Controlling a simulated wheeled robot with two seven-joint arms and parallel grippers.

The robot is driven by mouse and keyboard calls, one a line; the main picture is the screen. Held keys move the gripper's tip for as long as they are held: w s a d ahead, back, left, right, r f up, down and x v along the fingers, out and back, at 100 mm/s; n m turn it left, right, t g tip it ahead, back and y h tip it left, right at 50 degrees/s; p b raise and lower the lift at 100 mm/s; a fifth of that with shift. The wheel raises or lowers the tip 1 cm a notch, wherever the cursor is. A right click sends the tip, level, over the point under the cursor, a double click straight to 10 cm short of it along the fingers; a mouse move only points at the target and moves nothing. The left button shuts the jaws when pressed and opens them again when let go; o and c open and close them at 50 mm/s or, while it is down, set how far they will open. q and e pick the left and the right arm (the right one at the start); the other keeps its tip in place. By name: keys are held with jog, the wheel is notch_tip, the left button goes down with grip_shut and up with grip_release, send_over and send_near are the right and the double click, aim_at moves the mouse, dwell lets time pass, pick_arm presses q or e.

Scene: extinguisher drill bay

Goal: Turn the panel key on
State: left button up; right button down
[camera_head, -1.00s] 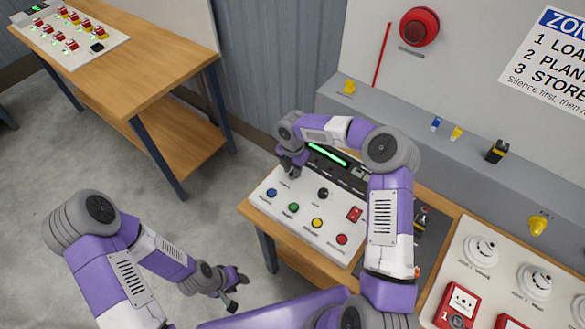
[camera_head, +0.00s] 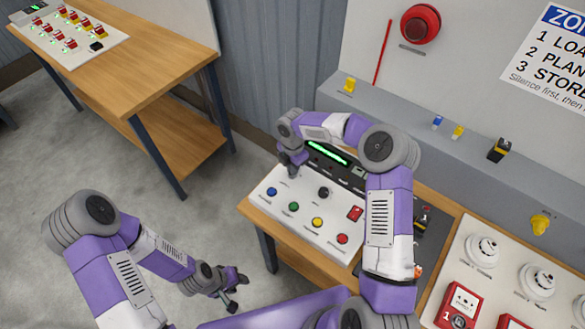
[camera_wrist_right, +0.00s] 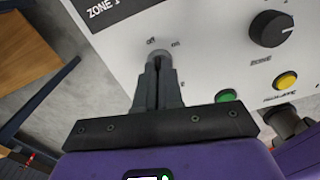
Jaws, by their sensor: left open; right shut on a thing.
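The white control panel (camera_head: 265,205) lies on a wooden bench; its upper left part fills the right wrist view (camera_wrist_right: 205,60). The panel key switch (camera_wrist_right: 158,55) shows there as a grey round part below the small "off" and "on" marks. My right gripper (camera_wrist_right: 158,72) is shut on the key, its fingers pointing at the panel face. The fingers hide most of the key, so I cannot tell which mark it points to. In the head view my right gripper (camera_head: 292,170) is at the panel's upper left. My left gripper (camera_head: 235,290) is open and empty over the floor.
A black knob (camera_wrist_right: 270,28) and a green button (camera_wrist_right: 226,96) sit close to the right gripper. Blue, yellow and red buttons are also on the panel. A grey ledge (camera_head: 390,110) runs behind the bench. Floor between the two benches is clear.

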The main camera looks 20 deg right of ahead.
jog(key=m+b, duration=0.1)
jog(key=m, duration=0.3)
jog(key=shift+m+b, duration=0.3)
jog(key=m+b, duration=0.1)
jog(key=m, duration=0.4)
dwell(0.5)
jog(key=c, duration=1.3)
grip_release()
notch_tip(320, 180, up, 8)
jog(key=shift+f, duration=0.2)
